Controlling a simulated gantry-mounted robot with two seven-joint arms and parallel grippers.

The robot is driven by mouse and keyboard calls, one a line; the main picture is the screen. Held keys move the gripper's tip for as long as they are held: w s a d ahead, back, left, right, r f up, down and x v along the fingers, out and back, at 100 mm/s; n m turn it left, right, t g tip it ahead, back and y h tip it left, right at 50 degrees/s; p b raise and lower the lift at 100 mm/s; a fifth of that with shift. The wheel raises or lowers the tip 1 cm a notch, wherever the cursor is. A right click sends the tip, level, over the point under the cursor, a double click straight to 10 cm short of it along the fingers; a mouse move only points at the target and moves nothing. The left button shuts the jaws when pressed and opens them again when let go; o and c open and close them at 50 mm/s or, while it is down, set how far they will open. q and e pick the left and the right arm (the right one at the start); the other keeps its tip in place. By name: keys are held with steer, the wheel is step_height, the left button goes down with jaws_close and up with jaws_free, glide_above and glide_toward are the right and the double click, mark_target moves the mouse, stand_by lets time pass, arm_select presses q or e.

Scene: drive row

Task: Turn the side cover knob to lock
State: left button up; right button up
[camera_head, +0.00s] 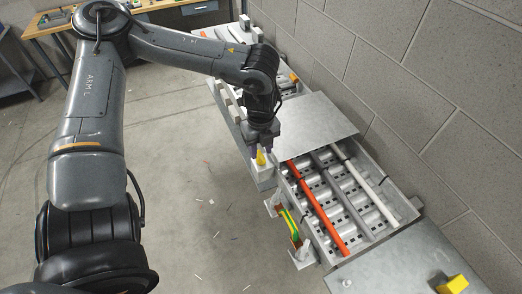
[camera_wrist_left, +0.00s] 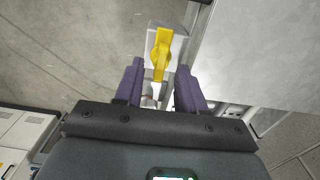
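A yellow side cover knob (camera_head: 260,157) stands on a pale block at the left side of the drive row. It also shows in the left wrist view (camera_wrist_left: 160,48), its narrow handle pointing down the picture toward my gripper. My left gripper (camera_head: 261,150) is at the knob, pointing down. In the left wrist view its two purple fingers (camera_wrist_left: 159,68) are apart, one on each side of the handle, with gaps visible on both sides. I cannot tell how deep the fingers reach around it. My right gripper is not in view.
An open metal tray (camera_head: 385,232) holds rollers, an orange bar (camera_head: 318,208) and a white bar (camera_head: 362,182). A grey cover plate (camera_head: 312,125) lies behind it. A green-yellow cable (camera_head: 289,226) hangs at its left side.

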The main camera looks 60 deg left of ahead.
arm_select(q)
steer(key=shift+f, duration=1.05)
jaws_close()
